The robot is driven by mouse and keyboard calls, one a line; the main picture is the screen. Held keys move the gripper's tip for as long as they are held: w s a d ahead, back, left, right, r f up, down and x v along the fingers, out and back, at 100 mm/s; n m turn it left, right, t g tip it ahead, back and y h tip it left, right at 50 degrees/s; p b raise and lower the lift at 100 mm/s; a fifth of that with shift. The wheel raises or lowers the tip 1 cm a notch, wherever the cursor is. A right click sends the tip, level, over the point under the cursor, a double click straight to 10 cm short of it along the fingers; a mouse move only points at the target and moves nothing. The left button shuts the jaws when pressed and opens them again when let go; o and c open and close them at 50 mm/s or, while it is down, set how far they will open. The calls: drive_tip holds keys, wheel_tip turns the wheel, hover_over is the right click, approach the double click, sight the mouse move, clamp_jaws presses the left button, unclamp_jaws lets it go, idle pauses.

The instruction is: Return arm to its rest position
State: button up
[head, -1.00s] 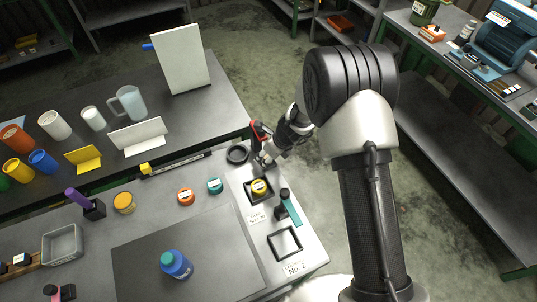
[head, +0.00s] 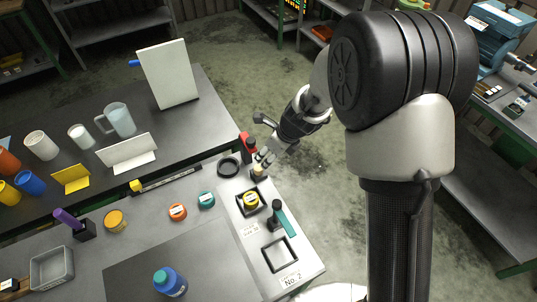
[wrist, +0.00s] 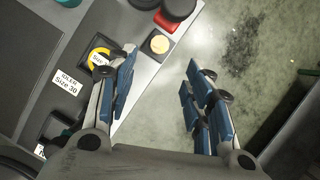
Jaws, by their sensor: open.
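My gripper (head: 263,160) shows in the head view at the right edge of the workbench, near the red-and-black tool. In the wrist view my gripper (wrist: 158,92) has its blue-padded fingers wide apart with nothing between them. The left finger overlaps the bench edge and the right one is over the floor. A yellow part (head: 250,199) sits in a black square holder just in front of the gripper. It also shows in the wrist view (wrist: 97,57), partly behind the left finger, beside an "Idler Size 30" label (wrist: 67,82).
A red-and-black tool (head: 248,146) and a black ring (head: 229,166) are close to the gripper. A teal-handled tool (head: 283,220) and an empty square frame (head: 279,253) lie nearer. The grey floor (head: 330,180) right of the bench is clear.

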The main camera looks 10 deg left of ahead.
idle(0.3)
drive_tip(key=s+d+r+n+t+b, duration=0.1)
drive_tip(key=s+d+r+n, duration=0.4)
drive_tip(key=r, duration=0.3)
drive_tip(key=s+d+r+n, duration=0.35)
drive_tip(key=r+n, duration=0.25)
drive_tip(key=r, duration=0.2)
drive_tip(key=s+d+r+n+h, duration=0.2)
drive_tip(key=s+d+n, duration=0.4)
drive_tip(key=s, duration=0.3)
drive_tip(key=s+d+r+n+t+h+b, duration=0.1)
drive_tip(key=s+d+r+n, duration=0.2)
drive_tip(key=s+d+n, duration=0.4)
drive_tip(key=shift+s+d+h, duration=0.35)
drive_tip(key=shift+s+h, duration=0.05)
drive_tip(key=shift+s, duration=0.55)
